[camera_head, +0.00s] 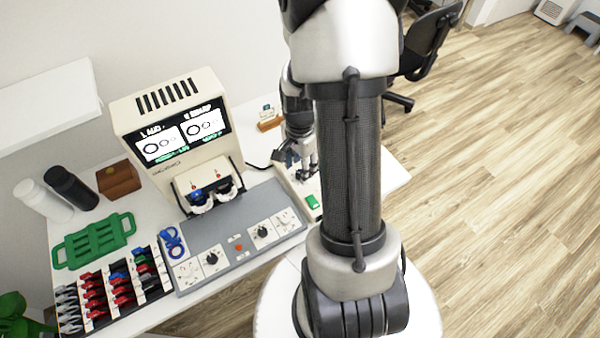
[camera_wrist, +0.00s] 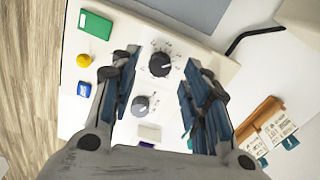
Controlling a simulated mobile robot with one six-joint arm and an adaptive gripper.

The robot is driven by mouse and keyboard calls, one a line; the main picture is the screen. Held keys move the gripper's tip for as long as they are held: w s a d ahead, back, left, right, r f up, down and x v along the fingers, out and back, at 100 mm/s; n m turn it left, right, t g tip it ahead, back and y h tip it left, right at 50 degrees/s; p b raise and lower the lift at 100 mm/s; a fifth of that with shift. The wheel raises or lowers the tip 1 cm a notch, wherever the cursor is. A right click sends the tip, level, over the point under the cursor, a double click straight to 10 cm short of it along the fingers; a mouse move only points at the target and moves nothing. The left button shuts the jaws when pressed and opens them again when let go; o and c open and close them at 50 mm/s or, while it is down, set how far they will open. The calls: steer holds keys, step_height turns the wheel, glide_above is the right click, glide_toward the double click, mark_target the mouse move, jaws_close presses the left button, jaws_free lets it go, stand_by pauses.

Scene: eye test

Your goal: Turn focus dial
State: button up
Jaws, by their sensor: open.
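A white control box (camera_head: 308,207) stands at the right end of the table, partly hidden by my arm. In the wrist view its face (camera_wrist: 75,125) carries a black dial (camera_wrist: 159,64) with marks around it and a smaller grey dial (camera_wrist: 140,106). I cannot read which one is the focus dial. My gripper (camera_head: 299,161) is over this box in the head view. In the wrist view my gripper (camera_wrist: 161,66) is open and empty, with its blue-padded fingertips on either side of the black dial. Whether they touch it I cannot tell.
A cream vision tester (camera_head: 165,110) with two screens stands behind a grey console (camera_head: 240,240) with further dials. A wooden card holder (camera_wrist: 258,112) and a black cable (camera_wrist: 250,34) lie near the gripper. A green tray (camera_head: 95,240) and lens rack (camera_head: 110,290) are left.

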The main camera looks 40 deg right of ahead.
steer(key=shift+f+b, duration=0.3)
steer(key=shift+f, duration=0.9)
steer(key=shift+c, duration=0.5)
jaws_close()
